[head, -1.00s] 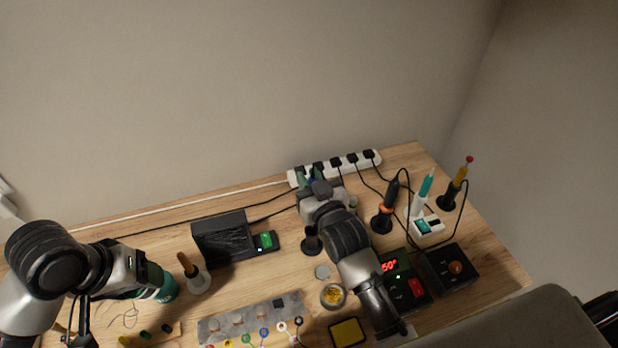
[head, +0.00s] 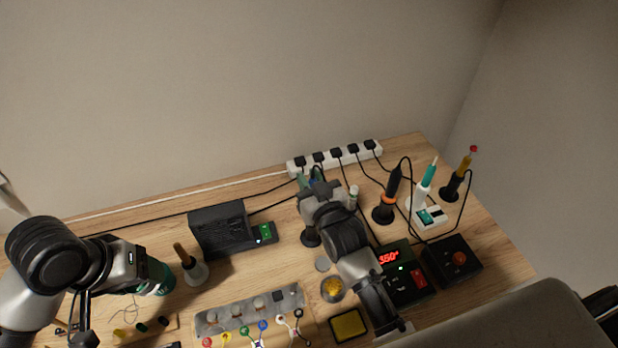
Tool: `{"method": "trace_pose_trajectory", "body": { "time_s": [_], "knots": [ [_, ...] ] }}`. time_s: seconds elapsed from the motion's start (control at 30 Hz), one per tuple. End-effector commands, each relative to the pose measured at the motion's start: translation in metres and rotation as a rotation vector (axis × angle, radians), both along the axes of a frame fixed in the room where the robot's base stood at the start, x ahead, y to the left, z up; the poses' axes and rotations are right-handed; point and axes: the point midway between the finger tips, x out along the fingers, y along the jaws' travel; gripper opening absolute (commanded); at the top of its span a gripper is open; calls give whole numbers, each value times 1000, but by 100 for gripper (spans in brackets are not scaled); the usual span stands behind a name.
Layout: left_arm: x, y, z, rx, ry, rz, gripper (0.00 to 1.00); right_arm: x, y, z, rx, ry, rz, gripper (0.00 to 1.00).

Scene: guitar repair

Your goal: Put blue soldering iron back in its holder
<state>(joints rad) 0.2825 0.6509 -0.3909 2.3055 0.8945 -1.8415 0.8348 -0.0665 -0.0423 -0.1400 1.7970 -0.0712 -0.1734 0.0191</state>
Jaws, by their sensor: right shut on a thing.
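My right gripper (head: 318,184) is over the back middle of the bench, in front of the power strip. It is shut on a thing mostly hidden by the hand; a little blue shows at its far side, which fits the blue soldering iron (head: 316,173). A black round stand (head: 310,239), likely the holder, is on the bench just below the hand in the picture, partly covered by it. My left gripper is at the lower left beside a teal cylinder (head: 160,283); its fingers are not clear, and I cannot tell whether it touches the cylinder.
An orange-black iron (head: 390,192), a teal-white iron (head: 424,184) and a yellow-red tool (head: 462,173) stand at the right. A station reading 350 (head: 402,272) is beside my right forearm. A power strip (head: 336,157) lies behind, with cables around. A pale bottle (head: 353,196) is close to the hand.

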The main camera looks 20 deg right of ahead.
Motion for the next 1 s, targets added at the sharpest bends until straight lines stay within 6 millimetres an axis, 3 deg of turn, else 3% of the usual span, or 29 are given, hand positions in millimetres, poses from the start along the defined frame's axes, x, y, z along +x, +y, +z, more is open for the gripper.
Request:
{"method": "trace_pose_trajectory", "body": {
  "time_s": [1.0],
  "knots": [
    [0, 0, -18, 0, -1, 0, 31, 0, 0, -27, 0, -1, 0, 0]
  ]
}}
